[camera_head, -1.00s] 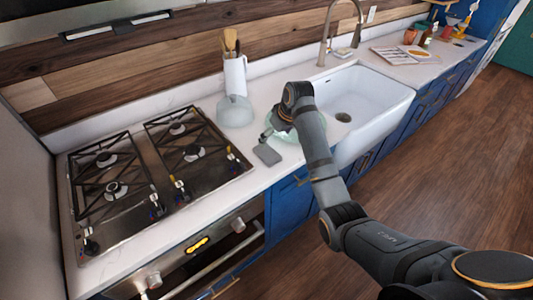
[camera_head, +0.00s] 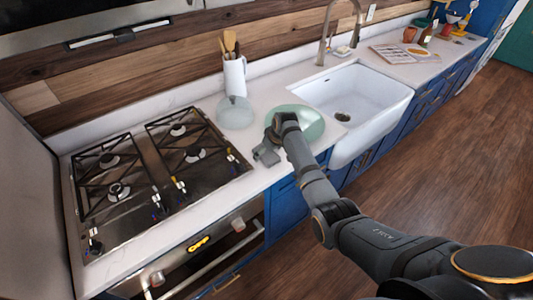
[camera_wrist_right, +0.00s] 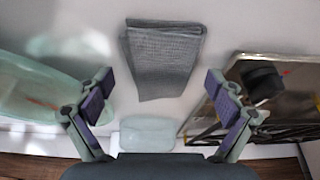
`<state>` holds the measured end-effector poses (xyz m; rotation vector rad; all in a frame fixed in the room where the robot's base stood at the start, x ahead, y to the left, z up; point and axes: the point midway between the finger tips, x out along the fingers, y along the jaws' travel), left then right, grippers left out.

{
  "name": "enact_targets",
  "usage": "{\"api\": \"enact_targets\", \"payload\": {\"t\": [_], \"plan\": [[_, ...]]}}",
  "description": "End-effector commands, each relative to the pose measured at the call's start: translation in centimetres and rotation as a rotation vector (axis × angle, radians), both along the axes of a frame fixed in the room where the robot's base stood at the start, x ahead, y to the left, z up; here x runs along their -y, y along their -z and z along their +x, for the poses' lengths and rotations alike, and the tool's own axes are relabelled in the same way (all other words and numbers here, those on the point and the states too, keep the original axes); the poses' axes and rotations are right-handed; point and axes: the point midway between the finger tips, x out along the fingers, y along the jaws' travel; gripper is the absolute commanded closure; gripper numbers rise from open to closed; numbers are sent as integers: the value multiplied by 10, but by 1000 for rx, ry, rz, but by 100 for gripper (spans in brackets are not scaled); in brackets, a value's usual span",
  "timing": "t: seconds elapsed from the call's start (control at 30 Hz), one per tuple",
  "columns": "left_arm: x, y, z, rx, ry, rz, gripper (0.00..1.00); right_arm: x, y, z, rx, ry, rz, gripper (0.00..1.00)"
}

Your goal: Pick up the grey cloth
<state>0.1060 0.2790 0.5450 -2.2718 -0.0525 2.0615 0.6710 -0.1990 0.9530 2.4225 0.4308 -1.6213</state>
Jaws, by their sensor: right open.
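The grey cloth (camera_wrist_right: 163,60) lies folded on the white counter, at the top middle of the right wrist view. My right gripper (camera_wrist_right: 160,96) is open and empty. Its two fingers stand apart on either side of the cloth's near end, and the cloth shows beyond and between them. In the head view my right gripper (camera_head: 266,152) is over the counter between stove and sink, and it hides most or all of the cloth. My left gripper is not in view.
A pale green bowl (camera_head: 308,122) stands beside my right gripper, by the sink (camera_head: 365,90). A clear domed dish (camera_head: 235,112) and a white utensil jug (camera_head: 235,75) stand behind. The gas stove (camera_head: 150,175) is on the left. A board with food lies beyond the sink.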

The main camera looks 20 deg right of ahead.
Motion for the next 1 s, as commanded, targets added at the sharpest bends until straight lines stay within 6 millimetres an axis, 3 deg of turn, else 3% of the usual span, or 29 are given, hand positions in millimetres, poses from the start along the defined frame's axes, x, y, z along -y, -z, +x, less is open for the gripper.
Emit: {"api": "enact_targets", "payload": {"t": [0.13,0.4,0.8,1.0], "plan": [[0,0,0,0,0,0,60,0,0,0,0,0,0,9],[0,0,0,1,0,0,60,0,0,0,0,0,0,46],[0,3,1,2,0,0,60,0,-3,0,2,0,1,47],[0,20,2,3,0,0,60,1,-31,0,7,-1,0,47]]}}
